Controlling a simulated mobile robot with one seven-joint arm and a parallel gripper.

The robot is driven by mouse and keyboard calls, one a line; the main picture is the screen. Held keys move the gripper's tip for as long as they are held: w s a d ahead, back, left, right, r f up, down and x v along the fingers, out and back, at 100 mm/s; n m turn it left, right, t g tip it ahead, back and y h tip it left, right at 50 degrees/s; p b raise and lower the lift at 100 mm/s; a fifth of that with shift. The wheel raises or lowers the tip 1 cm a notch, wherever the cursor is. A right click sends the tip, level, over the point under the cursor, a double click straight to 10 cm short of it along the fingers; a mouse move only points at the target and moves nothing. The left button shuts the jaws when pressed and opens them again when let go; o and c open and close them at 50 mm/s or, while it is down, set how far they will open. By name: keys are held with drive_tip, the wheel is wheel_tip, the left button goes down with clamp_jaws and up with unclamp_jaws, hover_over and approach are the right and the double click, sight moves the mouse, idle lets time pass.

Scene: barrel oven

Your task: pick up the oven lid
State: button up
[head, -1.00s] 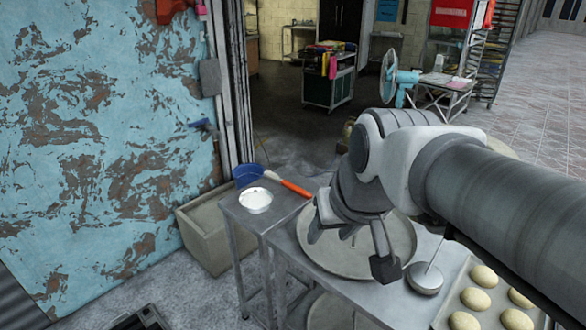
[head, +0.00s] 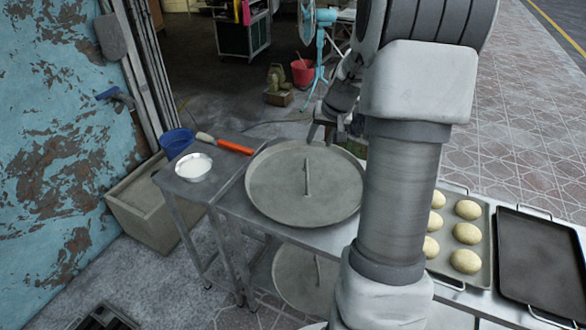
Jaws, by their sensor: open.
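The oven lid (head: 275,187) is a large round grey metal disc with a raised rim and a thin upright bar handle (head: 307,177) at its middle. It lies flat on the metal table, just left of my arm. My gripper (head: 329,133) is open and empty, beyond the lid's far edge in the picture and apart from the handle. My arm hides part of the gripper and the table to its right.
A similar round lid (head: 296,278) lies on the lower shelf. A dough tray (head: 481,238) and dark empty tray (head: 540,262) are right.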

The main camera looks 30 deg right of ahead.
approach(307, 169)
drive_tip(key=x, duration=0.3)
drive_tip(key=w+x, duration=0.1)
drive_tip(key=x, duration=0.1)
drive_tip(key=shift+w+d+b, duration=0.1)
drive_tip(key=shift+d+b, duration=0.2)
drive_tip(key=f, duration=0.4)
drive_tip(key=shift+w+a+f, duration=0.15)
drive_tip(key=shift+w, duration=0.25)
drive_tip(key=shift+w+f, duration=0.25)
drive_tip(key=shift+f, duration=0.2)
clamp_jaws()
drive_tip(key=shift+r, duration=0.1)
